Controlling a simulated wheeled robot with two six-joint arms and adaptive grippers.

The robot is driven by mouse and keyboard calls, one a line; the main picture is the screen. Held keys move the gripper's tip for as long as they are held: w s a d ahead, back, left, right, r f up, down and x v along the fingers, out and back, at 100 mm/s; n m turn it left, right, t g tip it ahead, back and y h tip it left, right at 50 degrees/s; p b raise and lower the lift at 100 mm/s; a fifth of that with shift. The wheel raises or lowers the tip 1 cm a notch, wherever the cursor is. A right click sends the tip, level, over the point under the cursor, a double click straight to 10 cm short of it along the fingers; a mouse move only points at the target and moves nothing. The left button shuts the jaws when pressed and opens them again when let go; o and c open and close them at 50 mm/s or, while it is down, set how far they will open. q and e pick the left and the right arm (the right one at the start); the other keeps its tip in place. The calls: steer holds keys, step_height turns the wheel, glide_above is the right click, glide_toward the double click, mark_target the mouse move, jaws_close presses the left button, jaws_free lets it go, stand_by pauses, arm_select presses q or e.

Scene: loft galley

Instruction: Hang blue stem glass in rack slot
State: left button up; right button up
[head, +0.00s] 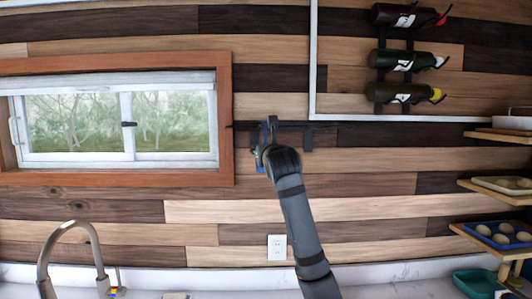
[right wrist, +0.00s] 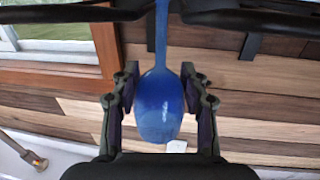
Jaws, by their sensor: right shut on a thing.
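The blue stem glass (right wrist: 159,108) is upside down in the right wrist view, bowl low and stem rising out of the top edge. Its foot is out of view there. My right gripper (right wrist: 162,88) is shut on the bowl, one finger on each side. The dark rack (right wrist: 240,17) shows along the top, with the stem in the gap between its dark pieces. I cannot tell whether the foot rests on it. In the head view my right gripper (head: 264,152) is at the wall rack (head: 335,125), mostly hiding the glass. My left gripper is not in view.
A wood-framed window (head: 226,120) is left of the rack. A bottle holder (head: 405,60) with dark bottles is at the upper right. Shelves with trays (head: 490,187) stand at the right edge. A faucet (head: 75,235) and a green bowl (head: 478,283) are low down.

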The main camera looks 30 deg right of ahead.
steer(key=shift+d+x, duration=0.2)
steer(key=shift+x, duration=0.9)
steer(key=shift+w+d+f+p, duration=0.3)
steer(key=shift+f+p, duration=0.1)
steer(key=shift+f, duration=0.1)
steer(key=shift+a, duration=0.1)
steer(key=o, duration=1.3)
steer(key=v, duration=1.2)
